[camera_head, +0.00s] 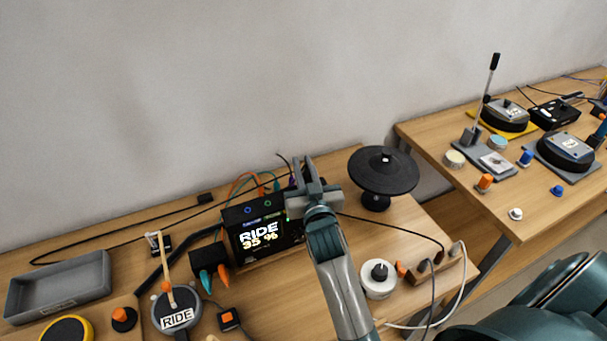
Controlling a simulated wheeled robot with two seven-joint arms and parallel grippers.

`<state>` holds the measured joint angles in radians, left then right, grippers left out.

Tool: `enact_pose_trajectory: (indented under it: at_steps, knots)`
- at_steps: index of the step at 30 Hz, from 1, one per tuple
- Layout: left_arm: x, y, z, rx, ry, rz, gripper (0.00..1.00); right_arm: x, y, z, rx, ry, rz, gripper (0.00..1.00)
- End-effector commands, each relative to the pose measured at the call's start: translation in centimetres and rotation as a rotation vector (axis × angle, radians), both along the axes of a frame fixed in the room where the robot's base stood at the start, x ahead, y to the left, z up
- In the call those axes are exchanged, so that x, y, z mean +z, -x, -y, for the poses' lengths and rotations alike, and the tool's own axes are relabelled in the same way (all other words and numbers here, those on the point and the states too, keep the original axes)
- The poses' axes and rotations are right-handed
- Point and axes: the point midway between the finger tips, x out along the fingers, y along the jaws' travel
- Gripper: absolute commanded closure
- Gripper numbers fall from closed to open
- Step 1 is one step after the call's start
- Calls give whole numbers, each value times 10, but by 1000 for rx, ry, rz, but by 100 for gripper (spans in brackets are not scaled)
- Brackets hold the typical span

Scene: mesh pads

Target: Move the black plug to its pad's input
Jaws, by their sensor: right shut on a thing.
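My right gripper (309,178) is shut behind the black module (262,238), at the module's right end. The thing between its fingers is mostly hidden; a short black cable (283,158) rises beside the fingers, so it appears to be the black plug. The module's screen reads "RIDE 95 %". Coloured cables (240,183) run behind it. A black cymbal-like pad (384,168) stands on a short base to the right of the gripper. Which input belongs to the plug cannot be told, and no socket is visible. My left gripper is not in view.
A round pad labelled RIDE (177,320), a grey tray (58,289) and a black-and-orange footswitch (229,318) lie left. A white-rimmed knob (379,279) and wooden cable holder (425,268) stand right. A second table (500,205) holds more devices.

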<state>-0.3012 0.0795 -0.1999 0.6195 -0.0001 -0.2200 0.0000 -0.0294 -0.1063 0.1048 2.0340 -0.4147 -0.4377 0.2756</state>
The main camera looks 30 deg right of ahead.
Motion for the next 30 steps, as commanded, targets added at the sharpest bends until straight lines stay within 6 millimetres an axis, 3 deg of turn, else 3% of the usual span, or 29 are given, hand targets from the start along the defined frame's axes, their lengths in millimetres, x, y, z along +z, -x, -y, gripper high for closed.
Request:
enact_pose_trajectory:
  at_steps: [3, 18, 24, 30]
  knots:
    - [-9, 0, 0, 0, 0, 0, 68, 20, 0, 0, 1, 1, 7, 100]
    - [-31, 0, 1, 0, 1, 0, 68, 71, 29, 88, -1, 5, 2, 100]
    - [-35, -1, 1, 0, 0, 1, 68, 83, 35, 106, -1, 2, 1, 100]
    - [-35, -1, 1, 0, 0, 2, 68, 87, 36, 111, 0, 1, 1, 100]
